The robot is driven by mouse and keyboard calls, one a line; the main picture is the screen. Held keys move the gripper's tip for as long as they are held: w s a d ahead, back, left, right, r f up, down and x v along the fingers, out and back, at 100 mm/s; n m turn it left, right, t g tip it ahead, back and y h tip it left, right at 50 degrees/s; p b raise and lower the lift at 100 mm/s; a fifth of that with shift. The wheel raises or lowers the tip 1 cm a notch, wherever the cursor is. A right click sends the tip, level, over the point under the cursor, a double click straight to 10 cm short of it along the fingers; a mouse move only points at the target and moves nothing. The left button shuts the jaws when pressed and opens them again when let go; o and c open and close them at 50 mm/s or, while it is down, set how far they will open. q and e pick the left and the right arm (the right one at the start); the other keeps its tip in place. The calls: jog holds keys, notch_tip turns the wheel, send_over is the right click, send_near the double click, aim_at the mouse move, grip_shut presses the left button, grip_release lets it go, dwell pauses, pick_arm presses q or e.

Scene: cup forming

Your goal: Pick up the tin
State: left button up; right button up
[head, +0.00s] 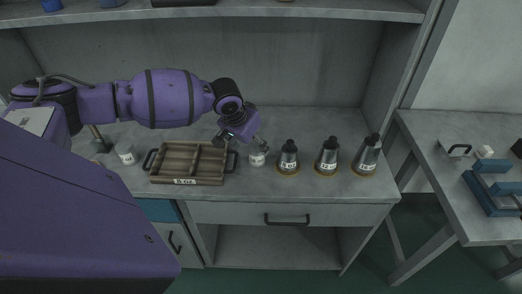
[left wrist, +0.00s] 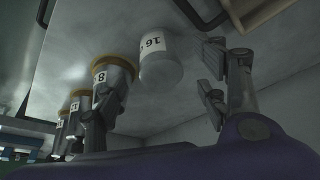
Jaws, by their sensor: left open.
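A small pale tin (head: 258,158) with a printed label stands on the bench between the wooden tray and the cone-shaped metal forms. In the left wrist view the tin (left wrist: 160,66) shows beyond and between my fingers, its label reading 16. My left gripper (head: 241,142) is open and empty, just behind and left of the tin in the head view. In the left wrist view its fingers (left wrist: 152,98) are spread apart, and I see no finger clearly touching the tin. A second pale tin (head: 126,154) stands left of the tray. My right gripper is not in view.
A wooden tray (head: 186,181) labelled 8 oz, with dark handles, lies left of the near tin. Three metal cones (head: 288,157) (head: 327,157) (head: 367,157) stand in a row to its right. A shelf (head: 230,13) hangs above the bench. Bench behind the cones is clear.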

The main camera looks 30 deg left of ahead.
aim_at(256, 148)
pick_arm(q)
jog(key=shift+f, duration=0.55)
jog(key=shift+w+f, duration=0.1)
jog(key=shift+f, duration=0.15)
jog(key=x, duration=0.4)
jog(key=shift+w+d+r, duration=0.1)
jog(key=shift+w, duration=0.35)
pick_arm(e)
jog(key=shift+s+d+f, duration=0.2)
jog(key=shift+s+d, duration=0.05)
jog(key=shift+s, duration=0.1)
pick_arm(q)
jog(key=shift+c, duration=0.2)
jog(key=c, duration=1.2)
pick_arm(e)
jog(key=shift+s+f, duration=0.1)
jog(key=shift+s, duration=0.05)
pick_arm(q)
jog(key=shift+c, duration=0.2)
